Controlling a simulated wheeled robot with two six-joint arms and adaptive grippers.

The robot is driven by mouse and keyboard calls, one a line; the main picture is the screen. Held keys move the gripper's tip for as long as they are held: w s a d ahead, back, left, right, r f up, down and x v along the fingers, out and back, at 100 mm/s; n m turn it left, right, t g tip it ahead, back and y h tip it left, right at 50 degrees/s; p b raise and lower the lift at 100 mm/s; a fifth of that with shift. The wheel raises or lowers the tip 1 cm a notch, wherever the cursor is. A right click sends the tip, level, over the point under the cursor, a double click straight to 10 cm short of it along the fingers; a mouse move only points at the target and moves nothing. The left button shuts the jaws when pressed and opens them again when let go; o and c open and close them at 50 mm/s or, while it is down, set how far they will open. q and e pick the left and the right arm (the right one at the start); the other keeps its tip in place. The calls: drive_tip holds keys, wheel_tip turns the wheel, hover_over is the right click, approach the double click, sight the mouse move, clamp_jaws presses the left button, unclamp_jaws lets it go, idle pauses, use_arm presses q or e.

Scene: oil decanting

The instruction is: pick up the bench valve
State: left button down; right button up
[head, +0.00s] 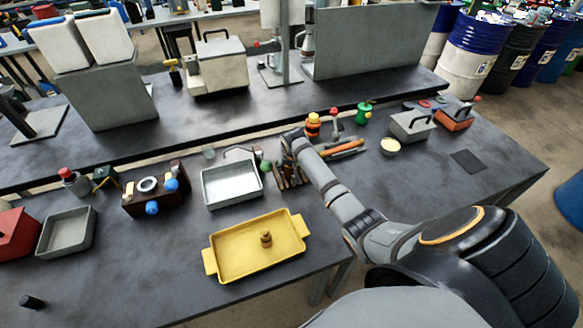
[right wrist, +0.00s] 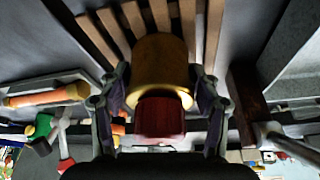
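A brass-coloured cylinder with a dark red block-like part, which I take to be the bench valve, stands between my fingers in the right wrist view (right wrist: 160,62). My right gripper (right wrist: 160,85) has its two fingers spread, one on each side of it; narrow gaps seem to show, so I see no firm grip. In the head view the right gripper (head: 291,140) is at the back edge of the front bench and hides this piece. My left gripper is not in view.
Wooden slats (right wrist: 110,35) lie beside the piece, and an orange-handled tool (right wrist: 48,94) is close by. A metal tray (head: 205,194) is left of the gripper. A yellow tray (head: 225,268) holds a small brass fitting (head: 266,238). An orange-yellow item (head: 313,125) stands close right.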

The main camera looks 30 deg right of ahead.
drive_tip(key=c, duration=0.9)
drive_tip(key=shift+c, duration=0.7)
drive_tip(key=shift+w+r, duration=0.1)
drive_tip(key=shift+r, duration=0.05)
